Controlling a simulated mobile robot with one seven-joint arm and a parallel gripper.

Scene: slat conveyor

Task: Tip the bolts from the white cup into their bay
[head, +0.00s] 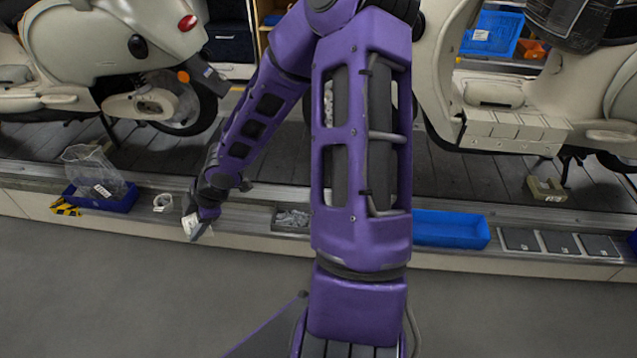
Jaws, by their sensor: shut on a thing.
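My gripper (197,222) is at the left of my arm, low over the front edge of the conveyor's ledge. It is shut on a small white object that looks like the white cup (190,226). The cup appears tilted, and the gripper covers part of it. I cannot see whether bolts are inside. A shallow grey bay (275,225) lies to the right of the gripper, with small grey metal pieces (293,217) in it that look like bolts. My arm hides what lies just right of this bay. The cup is apart from the bay.
A white ring-like item (162,202) sits on the ledge left of my gripper. Beyond it, a blue bin (102,204) holds a clear bag (94,168). An empty-looking blue tray (450,229) and several dark flat plates (560,242) lie right. Cream scooters (120,50) stand behind on the slats.

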